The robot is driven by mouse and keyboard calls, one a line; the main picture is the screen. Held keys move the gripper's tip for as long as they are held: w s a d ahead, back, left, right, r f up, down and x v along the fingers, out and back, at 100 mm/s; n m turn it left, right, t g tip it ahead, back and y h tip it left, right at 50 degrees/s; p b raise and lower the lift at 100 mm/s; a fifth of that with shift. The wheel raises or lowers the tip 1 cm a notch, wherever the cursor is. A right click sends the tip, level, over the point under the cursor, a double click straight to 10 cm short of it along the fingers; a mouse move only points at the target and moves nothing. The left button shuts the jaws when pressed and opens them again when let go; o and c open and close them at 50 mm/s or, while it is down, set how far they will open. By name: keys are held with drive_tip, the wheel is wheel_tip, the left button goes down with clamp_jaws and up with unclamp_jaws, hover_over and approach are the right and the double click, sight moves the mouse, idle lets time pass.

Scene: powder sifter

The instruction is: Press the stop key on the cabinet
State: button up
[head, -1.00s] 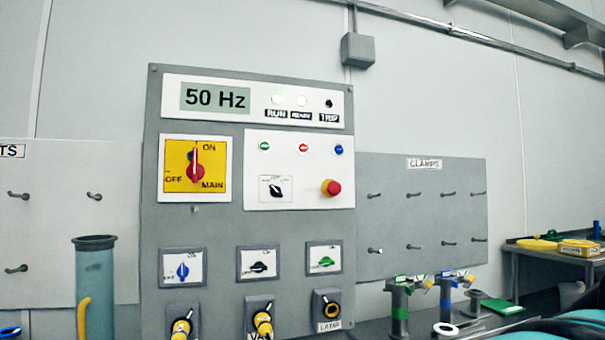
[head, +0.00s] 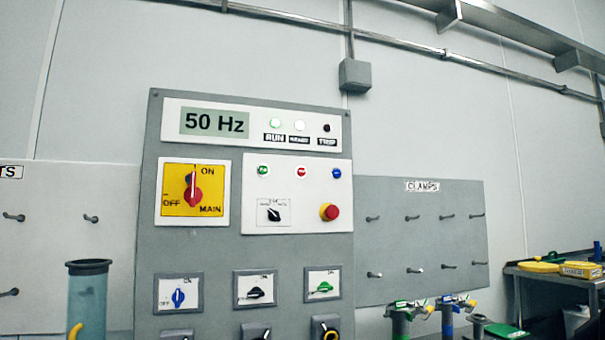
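The grey cabinet (head: 246,258) stands upright in the middle of the head view. On its white panel is a row of small keys: a green one (head: 263,172), a red one (head: 301,172) and a blue one (head: 337,173). Their lettering is too small to read. The display (head: 214,122) reads 50 Hz. The RUN lamp (head: 275,124) looks green. The yellow main switch (head: 193,191) has its red handle upright. My gripper is not in view.
Blue, black and green small switches (head: 178,297) line the lower cabinet. A teal cylinder (head: 88,295) stands at front left. The CLAMPS pegboard (head: 425,240) is at the right. Metal fittings (head: 400,318) stand below it. A side table (head: 545,278) is at far right.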

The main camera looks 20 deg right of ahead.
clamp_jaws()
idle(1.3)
